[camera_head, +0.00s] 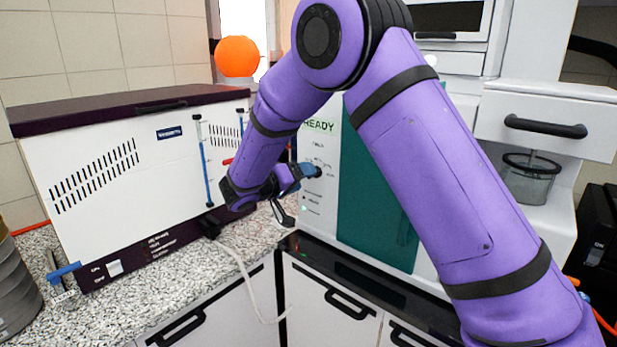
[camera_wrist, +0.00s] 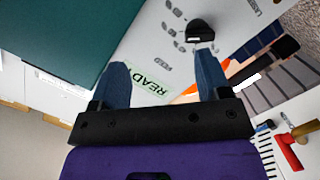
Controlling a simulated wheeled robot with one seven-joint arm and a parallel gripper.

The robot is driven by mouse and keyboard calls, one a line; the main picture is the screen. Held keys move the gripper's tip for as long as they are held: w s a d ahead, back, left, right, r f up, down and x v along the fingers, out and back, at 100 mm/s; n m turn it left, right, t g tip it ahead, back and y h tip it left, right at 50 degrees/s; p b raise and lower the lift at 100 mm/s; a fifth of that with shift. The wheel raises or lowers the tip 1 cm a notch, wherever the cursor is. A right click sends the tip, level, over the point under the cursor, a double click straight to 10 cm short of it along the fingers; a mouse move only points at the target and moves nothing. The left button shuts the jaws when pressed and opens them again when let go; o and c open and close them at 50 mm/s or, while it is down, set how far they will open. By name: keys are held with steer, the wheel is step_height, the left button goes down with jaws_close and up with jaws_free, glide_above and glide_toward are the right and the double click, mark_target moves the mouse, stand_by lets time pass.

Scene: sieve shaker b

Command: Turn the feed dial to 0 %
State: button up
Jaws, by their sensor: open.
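The feed dial appears to be the black knob (camera_wrist: 200,32) on the white control panel (camera_wrist: 168,58), just beyond the tip of my right-hand finger in the wrist view. The knob is off to the right of the gap's middle. I cannot tell whether the finger touches it, and its setting is not readable. A green display (camera_head: 319,126) reads READY.
A teal door (camera_head: 372,190) is right of the panel. A pale cable (camera_head: 246,272) hangs over the counter edge.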

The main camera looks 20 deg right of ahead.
steer(key=w+a+f+t, duration=0.2)
steer(key=w+a+f, duration=0.1)
steer(key=a+f, duration=0.1)
steer(key=x, duration=1)
steer(key=shift+d+r, duration=0.15)
steer(key=shift+r, duration=0.2)
steer(key=c, duration=0.9)
